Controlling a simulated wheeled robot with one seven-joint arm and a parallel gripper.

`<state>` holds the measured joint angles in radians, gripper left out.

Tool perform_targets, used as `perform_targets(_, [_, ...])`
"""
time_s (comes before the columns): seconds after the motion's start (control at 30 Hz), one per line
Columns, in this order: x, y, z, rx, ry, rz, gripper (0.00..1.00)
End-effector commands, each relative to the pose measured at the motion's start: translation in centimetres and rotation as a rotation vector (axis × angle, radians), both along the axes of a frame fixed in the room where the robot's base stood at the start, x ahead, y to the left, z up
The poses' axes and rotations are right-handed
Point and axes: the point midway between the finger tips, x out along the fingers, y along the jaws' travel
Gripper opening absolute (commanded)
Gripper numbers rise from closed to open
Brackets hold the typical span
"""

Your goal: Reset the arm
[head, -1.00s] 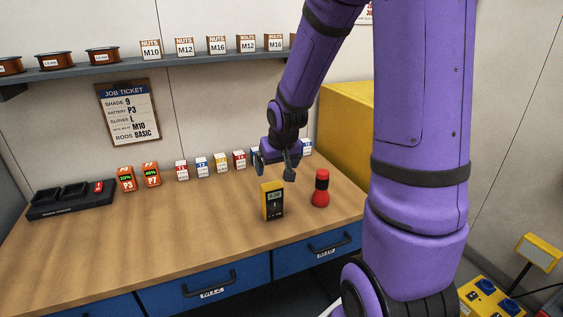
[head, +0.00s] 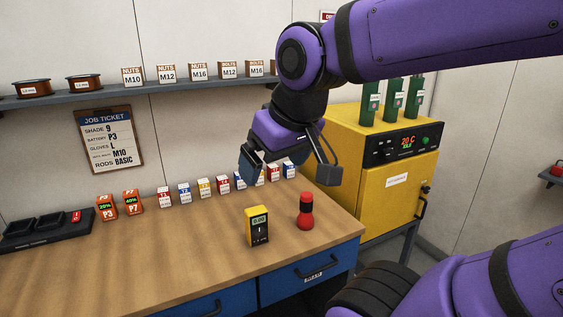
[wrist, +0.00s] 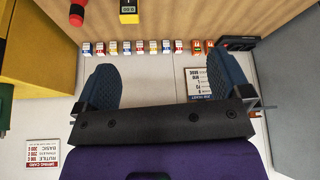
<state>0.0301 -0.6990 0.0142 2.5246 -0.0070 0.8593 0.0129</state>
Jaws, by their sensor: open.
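My gripper (head: 290,172) is open and empty in the head view. It is raised above the right part of the wooden workbench (head: 180,250), in front of the row of small boxes. In the wrist view my gripper (wrist: 163,88) shows its two dark blue fingers spread wide with nothing between them. Below it in the head view stand a yellow meter (head: 257,226) and a red and black flashlight-like object (head: 306,211), both upright on the bench and apart from the gripper.
A yellow oven (head: 375,185) stands right of the bench, with green canisters (head: 392,98) on top. A shelf (head: 100,97) with spools and nut boxes runs along the wall. Orange batteries (head: 132,203) and a black charger (head: 45,232) are at left. The front of the bench is clear.

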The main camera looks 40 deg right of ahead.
Motion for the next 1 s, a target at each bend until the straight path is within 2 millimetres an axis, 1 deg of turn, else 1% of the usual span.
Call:
perform_targets(0.03, [-0.8, 0.2, 0.3, 0.004, -0.006, 0.011, 0.96])
perform_targets(0.1, [-1.6, 0.4, 0.4, 0.010, -0.005, 0.021, 0.96])
perform_targets(0.2, [-2.1, 0.5, 0.5, 0.013, -0.005, 0.028, 0.96])
perform_targets(1.0, [-2.1, 0.5, 0.5, 0.013, -0.004, 0.029, 0.96])
